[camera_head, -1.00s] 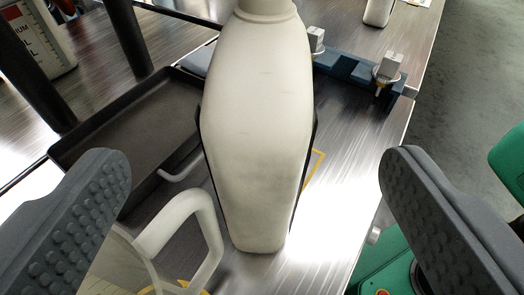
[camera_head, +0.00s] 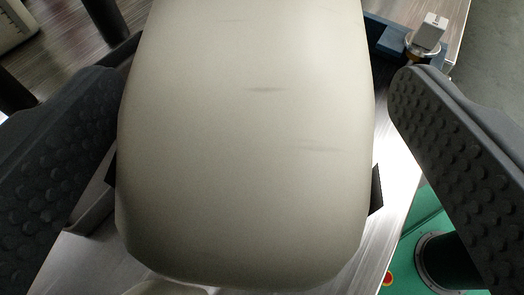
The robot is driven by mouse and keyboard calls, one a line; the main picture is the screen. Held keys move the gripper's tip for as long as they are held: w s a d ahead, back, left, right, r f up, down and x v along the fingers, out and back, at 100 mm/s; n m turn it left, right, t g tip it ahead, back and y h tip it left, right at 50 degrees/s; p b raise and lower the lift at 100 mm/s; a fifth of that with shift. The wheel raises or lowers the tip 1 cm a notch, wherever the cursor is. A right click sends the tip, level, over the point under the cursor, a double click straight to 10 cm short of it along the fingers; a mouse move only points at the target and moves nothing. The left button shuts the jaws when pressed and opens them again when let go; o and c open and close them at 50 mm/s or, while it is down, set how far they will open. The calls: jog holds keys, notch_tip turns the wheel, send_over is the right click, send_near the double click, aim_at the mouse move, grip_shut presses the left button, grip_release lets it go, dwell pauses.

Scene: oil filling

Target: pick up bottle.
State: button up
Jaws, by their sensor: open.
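The bottle (camera_head: 245,150) is off-white with a few faint dark scuffs. It fills the middle of the view, upright as far as I can tell, and its top is cut off by the upper edge. My gripper (camera_head: 256,110) is open, with one dark grey studded finger on each side of the bottle. The left finger looks close to the bottle's side, and a wider gap shows on the right. I cannot tell whether either finger touches it.
A blue rack with a white-topped fitting (camera_head: 430,32) stands behind on the right of the metal table (camera_head: 400,160). Green equipment (camera_head: 425,225) with a dark round part and a red button lies below right. A white container (camera_head: 14,22) is at the upper left.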

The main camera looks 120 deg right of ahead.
grip_shut()
jog(key=shift+b, duration=1)
